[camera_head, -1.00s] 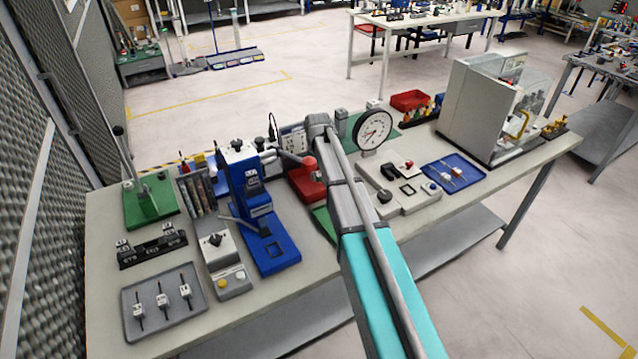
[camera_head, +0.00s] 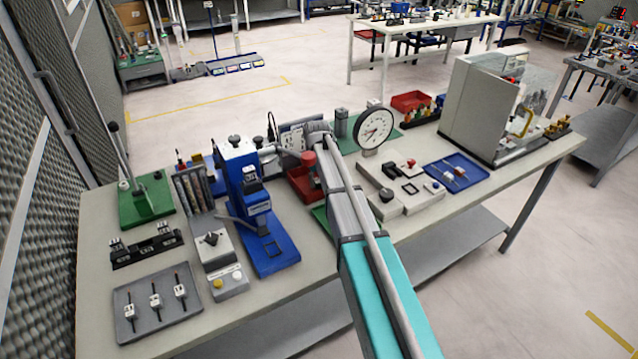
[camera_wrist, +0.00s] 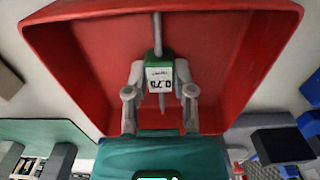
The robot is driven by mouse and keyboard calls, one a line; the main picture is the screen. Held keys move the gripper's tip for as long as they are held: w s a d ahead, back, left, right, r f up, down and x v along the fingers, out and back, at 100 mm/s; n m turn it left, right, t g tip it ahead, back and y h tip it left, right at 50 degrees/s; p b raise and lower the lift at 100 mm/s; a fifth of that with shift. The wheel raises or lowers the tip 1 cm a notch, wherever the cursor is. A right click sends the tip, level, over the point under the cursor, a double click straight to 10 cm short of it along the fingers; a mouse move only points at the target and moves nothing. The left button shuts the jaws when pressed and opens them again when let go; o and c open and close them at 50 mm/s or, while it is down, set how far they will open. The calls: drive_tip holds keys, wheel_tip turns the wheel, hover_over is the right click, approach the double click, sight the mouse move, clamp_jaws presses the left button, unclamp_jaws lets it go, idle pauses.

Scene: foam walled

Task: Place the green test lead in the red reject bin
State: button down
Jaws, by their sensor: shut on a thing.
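My gripper (camera_wrist: 160,80) is shut on the green test lead (camera_wrist: 160,60), a small green body with a white label and a thin grey lead. The red reject bin (camera_wrist: 75,68) fills much of the wrist view, and the held lead shows in front of its open inside. I cannot tell how far the lead is above the floor of the bin. In the head view the bin (camera_head: 301,186) stands mid-bench, partly covered by my arm. My gripper and the lead cannot be made out clearly there.
A blue press (camera_head: 265,225) stands left of the bin, and a dial gauge (camera_head: 376,128) to its right. A second red bin (camera_head: 410,102) is at the back. A grey tray (camera_head: 157,310) with several small parts lies at front left, and a blue tray (camera_head: 455,172) right.

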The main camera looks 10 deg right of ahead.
sight(317, 180)
drive_tip(key=shift+f, duration=0.2)
drive_tip(key=shift+c, duration=2.3)
unclamp_jaws()
drive_tip(key=shift+r, duration=0.25)
wheel_tip(317, 180, up, 12)
drive_tip(key=p, duration=1.2)
